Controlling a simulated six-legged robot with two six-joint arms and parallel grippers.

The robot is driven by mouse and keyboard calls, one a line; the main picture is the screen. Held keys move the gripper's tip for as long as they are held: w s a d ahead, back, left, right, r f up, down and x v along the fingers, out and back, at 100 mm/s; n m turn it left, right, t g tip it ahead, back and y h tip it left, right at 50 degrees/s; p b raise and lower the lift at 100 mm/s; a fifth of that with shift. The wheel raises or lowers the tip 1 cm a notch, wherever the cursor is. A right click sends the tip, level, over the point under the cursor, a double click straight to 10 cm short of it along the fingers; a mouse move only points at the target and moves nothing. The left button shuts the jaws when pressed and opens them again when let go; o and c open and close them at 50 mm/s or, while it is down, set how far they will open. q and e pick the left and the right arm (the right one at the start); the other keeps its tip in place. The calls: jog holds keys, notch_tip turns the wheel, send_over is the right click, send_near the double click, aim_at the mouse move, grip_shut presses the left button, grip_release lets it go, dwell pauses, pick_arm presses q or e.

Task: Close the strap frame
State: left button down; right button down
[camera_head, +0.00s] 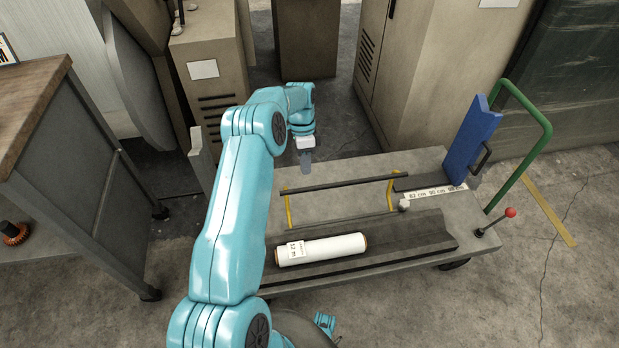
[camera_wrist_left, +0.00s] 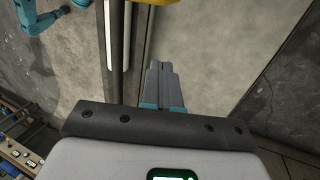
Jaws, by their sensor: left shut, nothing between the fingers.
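The strap frame (camera_head: 345,183) is on the cart, with a long dark bar on its far side and a yellow arm at each end. The yellow arms run from the bar toward the trough side; I cannot tell its exact tilt. A white roll (camera_head: 322,249) with a label lies in the dark trough (camera_head: 420,237) in front of the frame. My left gripper (camera_head: 306,168) points down near the left part of the dark bar, shut and empty; I cannot tell whether it touches the bar. Its closed fingers also show in the left wrist view (camera_wrist_left: 161,85).
The cart deck (camera_head: 440,215) has a blue upright panel (camera_head: 472,140), a green handle (camera_head: 540,140) and a red-knobbed lever (camera_head: 510,213) at its right. A brown-topped bench (camera_head: 30,100) stands at left. Beige cabinets (camera_head: 425,75) stand behind the cart.

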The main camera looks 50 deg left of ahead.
pick_arm(q)
jog(key=shift+s+d+f+b, duration=0.1)
jog(key=shift+s+d, duration=0.15)
jog(key=shift+d, duration=0.35)
jog(key=shift+s+d+b, duration=0.1)
jog(key=shift+s+d, duration=0.2)
jog(key=shift+d, duration=0.25)
jog(key=shift+s+d+f+b, duration=0.1)
jog(key=shift+s+d, duration=0.15)
jog(key=shift+d, duration=0.35)
jog(key=shift+d+r, duration=0.15)
